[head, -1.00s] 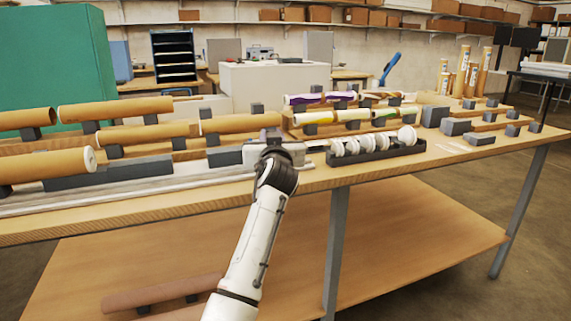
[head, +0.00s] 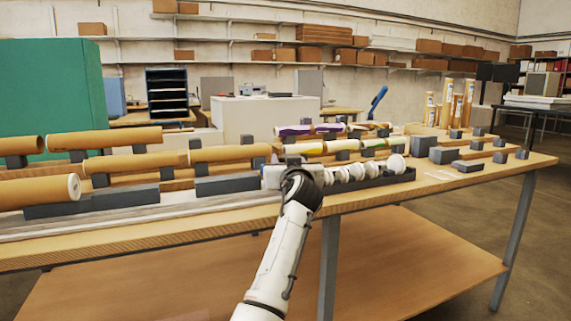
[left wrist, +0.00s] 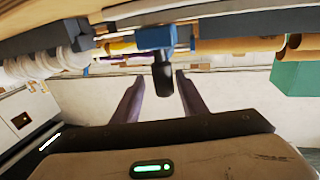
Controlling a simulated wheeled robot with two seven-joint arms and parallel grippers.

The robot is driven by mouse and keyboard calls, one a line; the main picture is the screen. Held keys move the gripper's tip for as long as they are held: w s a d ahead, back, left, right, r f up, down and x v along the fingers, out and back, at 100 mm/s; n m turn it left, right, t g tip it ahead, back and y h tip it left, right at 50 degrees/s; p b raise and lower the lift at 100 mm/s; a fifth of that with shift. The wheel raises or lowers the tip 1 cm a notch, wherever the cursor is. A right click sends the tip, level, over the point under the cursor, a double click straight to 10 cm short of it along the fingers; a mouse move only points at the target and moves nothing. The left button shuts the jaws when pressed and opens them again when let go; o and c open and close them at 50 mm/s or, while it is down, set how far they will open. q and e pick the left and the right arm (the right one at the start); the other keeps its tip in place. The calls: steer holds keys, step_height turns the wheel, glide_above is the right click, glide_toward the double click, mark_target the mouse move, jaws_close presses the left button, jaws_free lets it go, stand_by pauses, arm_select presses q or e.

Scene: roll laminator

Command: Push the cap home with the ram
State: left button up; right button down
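My left gripper (head: 293,176) is over the bench's front edge, seen from behind in the head view, so its fingers are hidden there. In the left wrist view its two fingers (left wrist: 160,78) are spread. A black handle (left wrist: 163,80) under a blue block (left wrist: 157,38), perhaps the ram, shows between them with a gap on each side. I cannot tell how near it is. A brown tube (head: 38,191) with a white cap (head: 73,187) in its right end lies at the front left. My right gripper is in neither view.
A row of white caps (head: 357,171) in a dark tray (head: 385,180) is just right of the gripper. Pale rails (head: 120,217) run along the bench front. Brown tubes (head: 120,162) lie on grey blocks behind. Grey blocks (head: 445,155) stand at the right.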

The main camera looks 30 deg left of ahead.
arm_select(q)
steer(key=shift+s+f, duration=0.1)
steer(key=shift+f, duration=0.1)
steer(key=shift+s+d, duration=0.2)
steer(key=shift+s, duration=0.05)
steer(key=v, duration=0.9)
steer(key=shift+s+d, duration=0.2)
steer(key=shift+r, duration=0.1)
